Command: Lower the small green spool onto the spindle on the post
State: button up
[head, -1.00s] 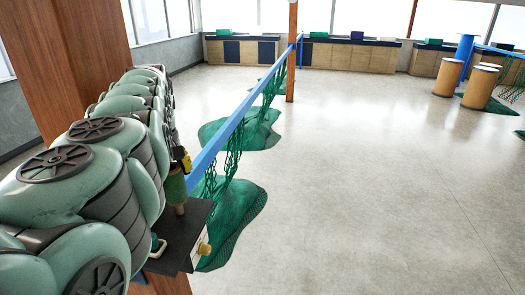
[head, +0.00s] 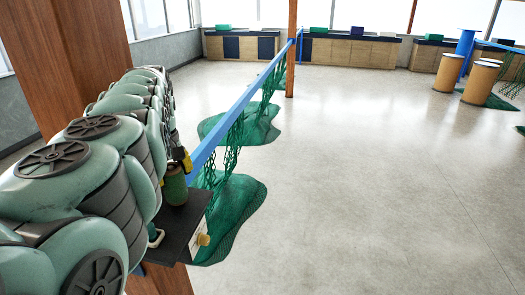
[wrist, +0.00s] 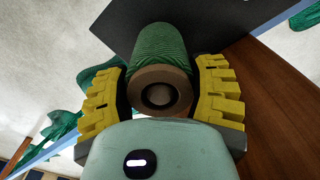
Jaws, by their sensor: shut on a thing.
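The small green spool (head: 174,186) is upright between the yellow fingers of my gripper (head: 182,160), over the dark shelf (head: 181,222) on the post (head: 164,280). In the wrist view the spool (wrist: 158,50) shows its green winding and a brown end with a round hole facing me. My gripper (wrist: 160,92) has one yellow finger on each side of that end. The spool's lower end is at or just above the shelf; I cannot tell whether it touches. The spindle is not clearly seen. A greyish round shape shows inside the hole.
A blue rail (head: 240,108) runs from beside the shelf to a far wooden post (head: 291,45), with green nets (head: 228,215) hanging and pooling on the floor. A pale handle (head: 156,238) and a yellowish knob (head: 203,240) are on the shelf.

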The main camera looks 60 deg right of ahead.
jog(key=shift+f, duration=0.4)
jog(key=o, duration=1.4)
jog(key=shift+c, duration=0.2)
notch_tip(320, 180, up, 12)
jog(key=shift+r, duration=0.1)
